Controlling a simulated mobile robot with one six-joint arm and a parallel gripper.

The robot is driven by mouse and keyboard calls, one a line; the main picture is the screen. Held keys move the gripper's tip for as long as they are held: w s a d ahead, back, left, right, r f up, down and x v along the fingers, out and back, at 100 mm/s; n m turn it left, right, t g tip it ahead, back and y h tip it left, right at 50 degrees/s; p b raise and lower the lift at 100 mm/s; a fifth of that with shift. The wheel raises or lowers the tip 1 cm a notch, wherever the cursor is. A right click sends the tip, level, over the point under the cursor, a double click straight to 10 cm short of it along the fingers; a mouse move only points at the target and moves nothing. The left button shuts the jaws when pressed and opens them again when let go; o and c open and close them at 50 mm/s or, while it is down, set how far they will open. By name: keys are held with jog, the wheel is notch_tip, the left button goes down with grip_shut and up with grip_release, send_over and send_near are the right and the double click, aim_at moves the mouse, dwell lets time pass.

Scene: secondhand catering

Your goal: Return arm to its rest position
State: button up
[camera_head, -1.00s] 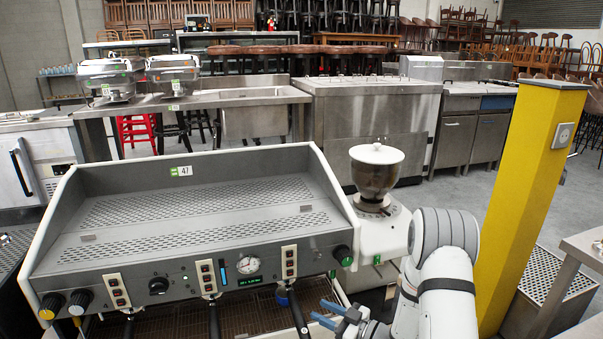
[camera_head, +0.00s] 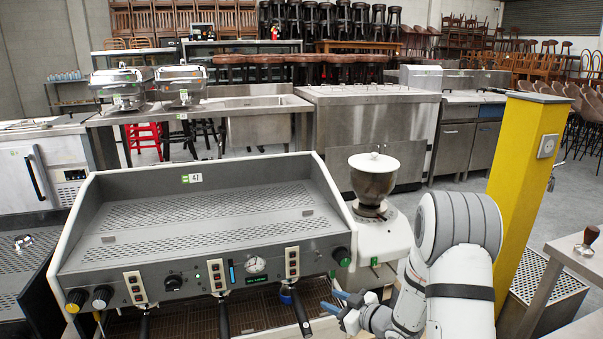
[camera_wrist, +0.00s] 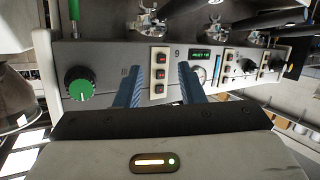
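My gripper (camera_head: 338,303) is in front of the right end of the espresso machine (camera_head: 190,270), near its right-hand portafilter handle (camera_head: 301,312). In the wrist view, the two blue fingers (camera_wrist: 158,85) stand apart with nothing between them, framing a red-button panel (camera_wrist: 159,72) on the machine's front. My white arm (camera_head: 455,290) is bent at the lower right of the head view. Whether the fingers touch the machine cannot be told.
A coffee grinder (camera_head: 373,185) stands right of the machine, close to my arm. A yellow pillar (camera_head: 522,180) rises farther right. A table (camera_head: 570,256) at the right edge bears a small tamper-like object (camera_head: 586,240). Open floor lies behind the pillar and grinder.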

jog(key=s+d+r+m+g+h+p, duration=0.1)
jog(key=s+d+r+m+h+p, duration=0.2)
jog(key=r, duration=0.5)
jog(key=s+d+r+m+h+p, duration=0.1)
jog(key=d+r+h+p, duration=0.25)
jog(key=r, duration=0.45)
jog(key=s+d+r+m+g+h+p, duration=0.1)
jog(key=s+d+r+m+h+p, duration=0.2)
jog(key=r, duration=0.5)
jog(key=s+a+r+m+g+p, duration=0.1)
jog(key=s+r+g+p, duration=0.2)
jog(key=s, duration=0.8)
jog(key=s+a+r+m+g+p, duration=0.2)
jog(key=s+r+p, duration=0.4)
jog(key=s+r, duration=0.3)
jog(key=s+g, duration=0.1)
jog(key=s, duration=0.2)
jog(key=shift+s+a+r+p, duration=0.15)
jog(key=shift+a+r+p, duration=0.1)
jog(key=shift+a+p, duration=0.1)
